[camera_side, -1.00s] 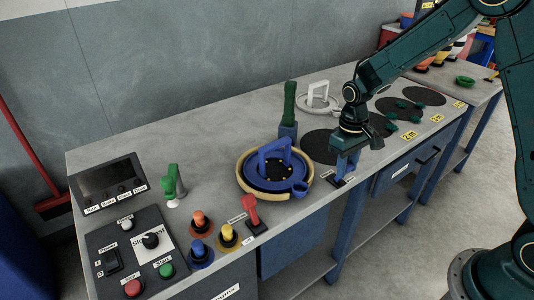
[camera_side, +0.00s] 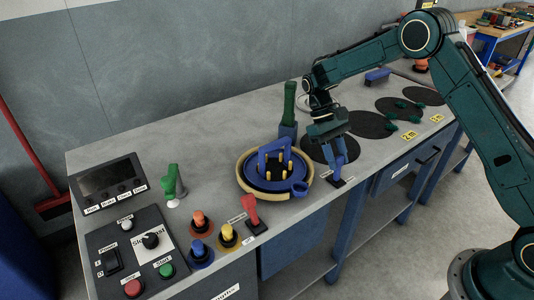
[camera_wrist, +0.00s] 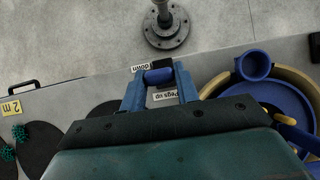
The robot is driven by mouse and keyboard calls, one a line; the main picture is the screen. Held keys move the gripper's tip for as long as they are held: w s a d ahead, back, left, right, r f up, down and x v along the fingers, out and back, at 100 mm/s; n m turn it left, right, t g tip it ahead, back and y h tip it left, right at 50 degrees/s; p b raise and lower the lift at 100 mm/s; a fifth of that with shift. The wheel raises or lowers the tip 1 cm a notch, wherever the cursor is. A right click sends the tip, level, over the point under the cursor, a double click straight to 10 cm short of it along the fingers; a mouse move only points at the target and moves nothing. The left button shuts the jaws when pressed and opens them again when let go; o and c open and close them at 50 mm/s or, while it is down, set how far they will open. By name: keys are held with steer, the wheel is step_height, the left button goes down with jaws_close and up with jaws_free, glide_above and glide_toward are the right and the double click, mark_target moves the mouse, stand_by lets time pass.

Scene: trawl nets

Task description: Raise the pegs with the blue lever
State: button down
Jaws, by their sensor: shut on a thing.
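The blue lever (camera_side: 338,166) stands on a small dark base near the table's front edge, right of the round blue dish. In the wrist view the lever's blue handle (camera_wrist: 158,76) lies between my fingers, by labels reading "Pegs up" and "down". My gripper (camera_side: 336,154) is shut on it; it also shows in the wrist view (camera_wrist: 160,88). My fingers hide part of the lever. Yellow pegs (camera_side: 267,163) stand up from the blue dish (camera_side: 268,184), around its blue arched handle (camera_side: 273,148). In the wrist view only part of the dish (camera_wrist: 290,100) shows.
A green-handled tool (camera_side: 289,100) stands upright in a blue holder behind my gripper. A red lever (camera_side: 250,208), several knobs and a button panel (camera_side: 130,250) are at the left. Dark round mats (camera_side: 372,124) with green pieces lie to the right.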

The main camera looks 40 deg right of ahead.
steer(key=shift+w, duration=0.25)
stand_by(0.3)
steer(key=c, duration=1)
jaws_free()
steer(key=shift+c, duration=0.2)
